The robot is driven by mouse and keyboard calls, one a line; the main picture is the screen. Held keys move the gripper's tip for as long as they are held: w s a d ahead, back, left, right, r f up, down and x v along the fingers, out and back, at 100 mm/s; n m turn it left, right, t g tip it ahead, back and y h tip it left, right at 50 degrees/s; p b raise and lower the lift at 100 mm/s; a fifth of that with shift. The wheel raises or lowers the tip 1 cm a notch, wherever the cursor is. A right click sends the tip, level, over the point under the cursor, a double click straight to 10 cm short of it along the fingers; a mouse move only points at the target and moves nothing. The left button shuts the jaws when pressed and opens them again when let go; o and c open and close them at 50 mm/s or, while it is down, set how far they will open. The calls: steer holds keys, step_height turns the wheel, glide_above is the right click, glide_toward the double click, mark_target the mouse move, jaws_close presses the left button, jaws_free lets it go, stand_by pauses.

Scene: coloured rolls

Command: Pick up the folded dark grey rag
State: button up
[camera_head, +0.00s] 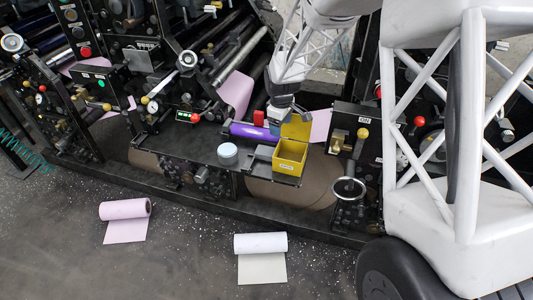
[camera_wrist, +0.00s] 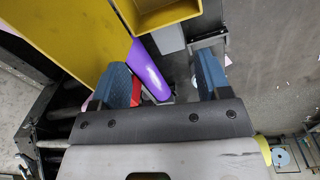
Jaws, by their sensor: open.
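My gripper (camera_head: 279,121) hangs over the machine's shelf, beside the yellow bin, in the head view. In the wrist view its two blue fingers (camera_wrist: 162,68) are spread apart, with nothing held between them. A small flat grey piece (camera_head: 263,153) lies on the shelf just left of the yellow bin; it may be the folded rag, but it is too small to be sure. The wrist view shows a grey patch (camera_wrist: 169,39) beside the bin, beyond the fingertips, probably the same piece. A purple roll (camera_wrist: 148,66) shows between the fingers, nearer the left one.
The yellow bin (camera_head: 290,158) with a raised yellow flap (camera_head: 296,128) stands close by. A round grey tin (camera_head: 228,153) sits left on the shelf. A handwheel (camera_head: 349,190) stands right. A pink roll (camera_head: 125,209) and a white roll (camera_head: 260,243) lie on the floor.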

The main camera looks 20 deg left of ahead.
mark_target(266, 151)
steer(key=a+f, duration=0.2)
steer(key=w+a+f+n, duration=0.1)
steer(key=a+f, duration=0.1)
steer(key=f, duration=0.1)
steer(key=a+f+n, duration=0.1)
steer(key=f, duration=0.2)
steer(key=shift+w+a, duration=0.4)
steer(key=shift+f+n+g, duration=0.2)
steer(key=shift+n+g, duration=0.1)
steer(key=shift+f, duration=0.1)
steer(key=shift+f, duration=1.2)
steer(key=shift+f, duration=0.15)
steer(key=shift+f, duration=2.45)
